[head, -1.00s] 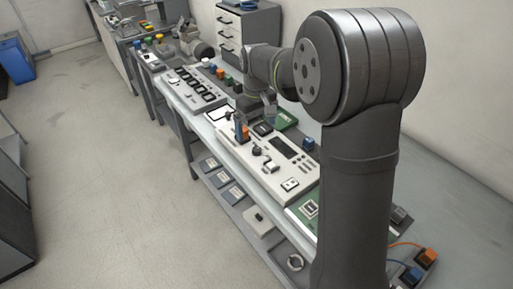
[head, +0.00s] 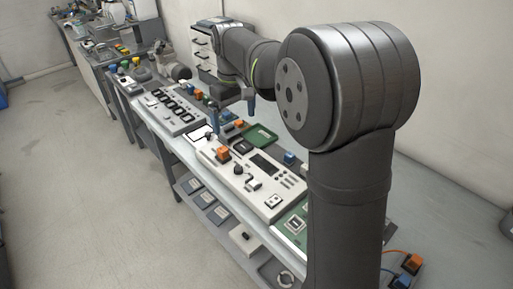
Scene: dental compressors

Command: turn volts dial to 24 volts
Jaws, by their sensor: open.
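The white control panel (head: 222,171) lies on the bench in the middle. It carries a dark screen (head: 265,162), a black square part (head: 243,147), small black knobs (head: 254,184) and an orange block (head: 222,154). No markings are readable, so I cannot tell which knob is the volts dial or where it points. My gripper (head: 231,114) is open, its two bluish fingers spread, above the far end of the panel and clear of the knobs. Nothing shows between its fingers.
A green tray (head: 262,137) and a blue block (head: 289,158) sit behind the panel. Another panel with a row of black switches (head: 172,107) lies farther left. A green board (head: 295,226) is at the near end. A lower shelf holds flat boxes (head: 203,199).

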